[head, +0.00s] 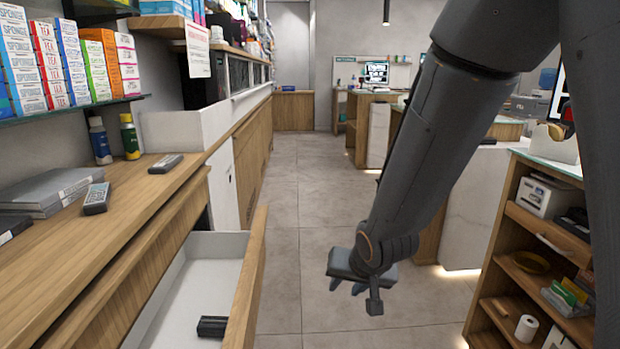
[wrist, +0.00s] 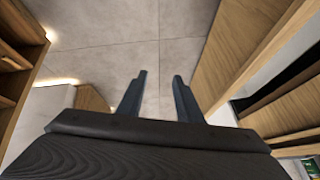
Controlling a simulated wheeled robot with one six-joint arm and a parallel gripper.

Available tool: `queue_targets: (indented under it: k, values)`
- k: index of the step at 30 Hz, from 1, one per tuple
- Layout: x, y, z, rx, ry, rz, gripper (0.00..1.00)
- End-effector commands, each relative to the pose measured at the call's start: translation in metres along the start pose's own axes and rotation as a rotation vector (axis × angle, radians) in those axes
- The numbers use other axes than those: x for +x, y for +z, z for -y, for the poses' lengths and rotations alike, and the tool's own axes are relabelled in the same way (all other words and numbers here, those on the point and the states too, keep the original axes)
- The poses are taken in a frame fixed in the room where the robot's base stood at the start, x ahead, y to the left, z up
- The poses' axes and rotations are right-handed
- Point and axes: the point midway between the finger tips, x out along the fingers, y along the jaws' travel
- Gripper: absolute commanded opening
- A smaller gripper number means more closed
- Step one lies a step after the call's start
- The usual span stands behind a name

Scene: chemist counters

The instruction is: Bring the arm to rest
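My gripper (head: 347,286) hangs from my arm over the open aisle floor, to the right of the open drawer. In the wrist view my gripper (wrist: 158,78) points down at the floor tiles. Its two fingers stand apart with nothing between them. My arm comes down from the upper right of the head view.
An open drawer (head: 257,262) juts into the aisle at lower left, with a dark object (head: 212,327) inside. The wooden counter (head: 140,200) holds small dark devices and bottles. Open shelves (head: 500,235) stand at right. The aisle floor (head: 310,190) is clear ahead.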

Motion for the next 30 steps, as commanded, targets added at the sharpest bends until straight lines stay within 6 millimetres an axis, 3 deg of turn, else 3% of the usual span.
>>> queue_targets:
  k: [1, 6, 12, 24, 30]
  values:
    - [-0.020, 0.005, -0.007, -0.027, 0.034, 0.037, 0.33]
    - [-0.078, 0.042, -0.029, -0.118, 0.119, 0.212, 0.33]
    - [-0.125, 0.078, -0.037, -0.184, 0.135, 0.363, 0.33]
    - [-0.195, 0.130, -0.041, -0.275, 0.096, 0.569, 0.33]
    - [-0.204, 0.120, -0.046, -0.249, 0.114, 0.565, 0.33]
